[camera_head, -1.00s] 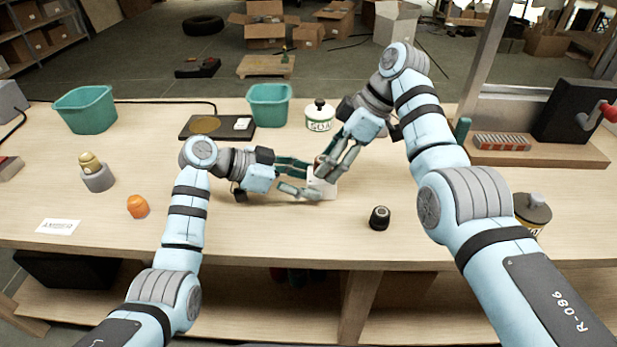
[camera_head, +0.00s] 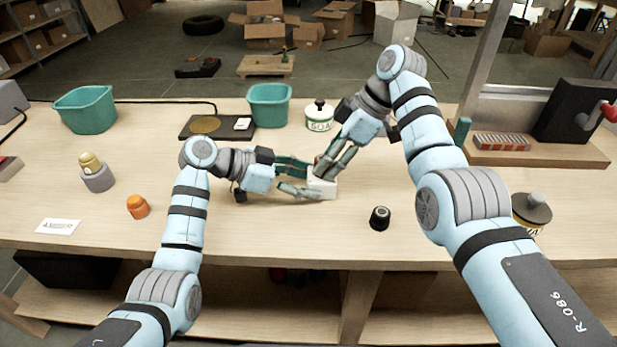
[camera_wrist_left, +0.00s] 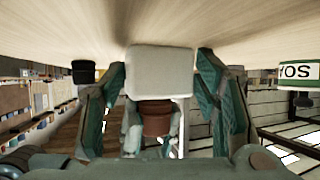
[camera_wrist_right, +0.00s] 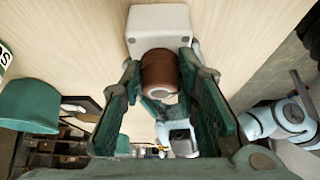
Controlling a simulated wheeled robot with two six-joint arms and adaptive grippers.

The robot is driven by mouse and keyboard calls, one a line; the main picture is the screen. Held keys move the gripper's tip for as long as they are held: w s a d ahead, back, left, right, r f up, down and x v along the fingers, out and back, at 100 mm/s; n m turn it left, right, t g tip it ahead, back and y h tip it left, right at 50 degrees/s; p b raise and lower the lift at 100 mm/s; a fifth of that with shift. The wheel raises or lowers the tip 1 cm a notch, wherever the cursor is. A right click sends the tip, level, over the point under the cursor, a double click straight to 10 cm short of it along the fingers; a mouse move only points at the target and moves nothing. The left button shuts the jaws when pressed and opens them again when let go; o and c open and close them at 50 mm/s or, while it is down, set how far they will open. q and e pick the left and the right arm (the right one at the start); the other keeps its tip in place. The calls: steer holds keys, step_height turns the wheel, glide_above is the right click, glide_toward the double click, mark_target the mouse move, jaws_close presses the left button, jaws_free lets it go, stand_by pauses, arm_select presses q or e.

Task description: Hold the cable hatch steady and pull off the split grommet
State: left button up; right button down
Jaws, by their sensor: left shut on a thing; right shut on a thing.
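The cable hatch (camera_head: 322,188) is a small white block on the bench, partly hidden by the grippers in the head view. It also shows in the left wrist view (camera_wrist_left: 160,70) and the right wrist view (camera_wrist_right: 160,28). The split grommet (camera_wrist_right: 160,72) is a brown ribbed cylinder against the hatch's face; it shows in the left wrist view (camera_wrist_left: 157,118) below the white block. My left gripper (camera_head: 306,180) comes from the left and is shut on the hatch's sides. My right gripper (camera_head: 325,170) reaches down from above and is shut on the grommet.
A black knob-like part (camera_head: 379,218) lies right of the hatch. A white pot (camera_head: 319,116) and a teal bin (camera_head: 269,105) stand behind. An orange part (camera_head: 138,206) lies at left. The bench front is mostly clear.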

steer(key=shift+r, duration=1.4)
steer(key=shift+r, duration=2)
arm_select(q)
steer(key=o, duration=0.9)
steer(key=shift+o, duration=0.2)
steer(key=shift+a, duration=0.1)
